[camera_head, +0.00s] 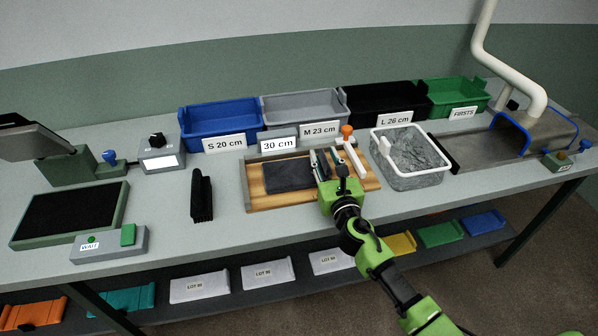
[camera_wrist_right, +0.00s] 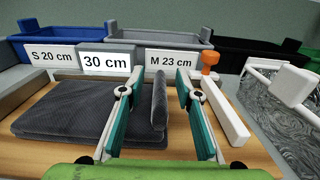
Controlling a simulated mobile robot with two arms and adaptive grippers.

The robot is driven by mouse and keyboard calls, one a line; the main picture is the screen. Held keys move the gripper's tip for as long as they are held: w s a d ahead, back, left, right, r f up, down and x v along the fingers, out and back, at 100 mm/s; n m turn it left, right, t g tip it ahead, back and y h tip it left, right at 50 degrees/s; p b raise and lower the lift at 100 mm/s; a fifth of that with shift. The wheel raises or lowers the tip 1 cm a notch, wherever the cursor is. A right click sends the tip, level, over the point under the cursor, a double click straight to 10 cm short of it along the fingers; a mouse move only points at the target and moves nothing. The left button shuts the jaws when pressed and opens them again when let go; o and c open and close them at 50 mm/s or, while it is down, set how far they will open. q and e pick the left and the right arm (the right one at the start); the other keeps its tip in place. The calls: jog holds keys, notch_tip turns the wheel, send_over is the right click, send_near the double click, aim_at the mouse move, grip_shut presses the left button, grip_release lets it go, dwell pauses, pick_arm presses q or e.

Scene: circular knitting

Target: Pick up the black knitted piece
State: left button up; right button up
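The black knitted piece (camera_head: 288,175) lies flat and dark grey on the wooden measuring board (camera_head: 262,202). It also shows in the right wrist view (camera_wrist_right: 75,112). There, a raised strip of the same dark fabric (camera_wrist_right: 159,100) stands up at its right end, between my fingers. My right gripper (camera_head: 326,165) is at the piece's right end. In the wrist view, the right gripper (camera_wrist_right: 156,92) is open, its teal-lined fingers on either side of the raised strip. I see a gap between the strip and the right finger; contact at the left finger is unclear.
A white slide with an orange knob (camera_head: 347,131) stands just right of my right gripper. A 30 cm sign (camera_head: 279,144) and labelled bins (camera_head: 222,118) stand behind. A white basket of grey material (camera_head: 408,157) is to the right. A black brush-like object (camera_head: 201,196) lies left of the board.

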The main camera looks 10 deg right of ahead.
grip_shut()
pick_arm(q)
jog(key=shift+s, duration=0.55)
